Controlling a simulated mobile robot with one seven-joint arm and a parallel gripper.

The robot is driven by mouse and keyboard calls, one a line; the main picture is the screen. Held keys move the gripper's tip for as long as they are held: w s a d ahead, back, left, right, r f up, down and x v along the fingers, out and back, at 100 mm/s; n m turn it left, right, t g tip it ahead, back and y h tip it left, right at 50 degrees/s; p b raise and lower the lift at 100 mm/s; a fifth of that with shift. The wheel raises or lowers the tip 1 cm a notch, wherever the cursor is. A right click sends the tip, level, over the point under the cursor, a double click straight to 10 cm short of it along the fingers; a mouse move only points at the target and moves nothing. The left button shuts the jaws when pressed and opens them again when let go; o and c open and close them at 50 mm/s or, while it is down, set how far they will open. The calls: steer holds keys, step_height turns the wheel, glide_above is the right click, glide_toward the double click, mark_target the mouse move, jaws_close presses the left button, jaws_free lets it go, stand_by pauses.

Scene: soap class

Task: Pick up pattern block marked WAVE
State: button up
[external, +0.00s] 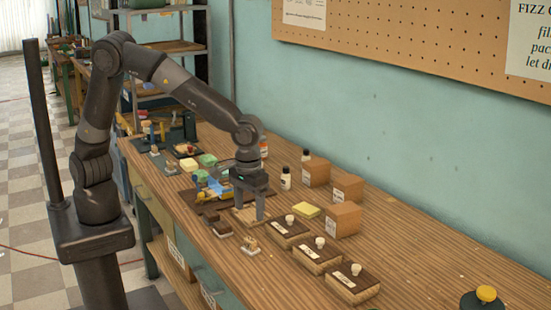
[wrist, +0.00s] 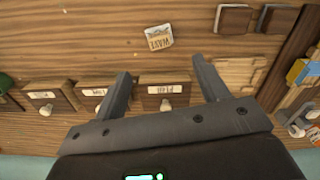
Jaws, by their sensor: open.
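The pattern block marked WAVE (wrist: 158,38) is a small pale square with a blue-brown wave picture and upside-down lettering, lying on the wooden table in the wrist view. In the external view it appears to be the small pale block (external: 250,246) near the table's front edge. My gripper (external: 249,212) is open and empty, pointing down above the table, further from the front edge than the block. In the wrist view my gripper (wrist: 160,68) has its fingers wide apart, and the block shows beyond the gap between the fingertips, not between the fingers.
Three lidded boxes with pale knobs (external: 317,255) stand to the right. A light wooden tray (wrist: 238,75) lies by one finger. Two dark brown blocks (wrist: 233,18) are near the WAVE block. Cardboard boxes (external: 343,220) stand towards the wall. Bare table surrounds the block.

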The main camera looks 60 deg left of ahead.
mark_target(250, 239)
step_height(250, 239, down, 11)
steer(key=shift+r, duration=0.1)
stand_by(0.5)
steer(key=shift+c, duration=0.2)
steer(key=c, duration=1)
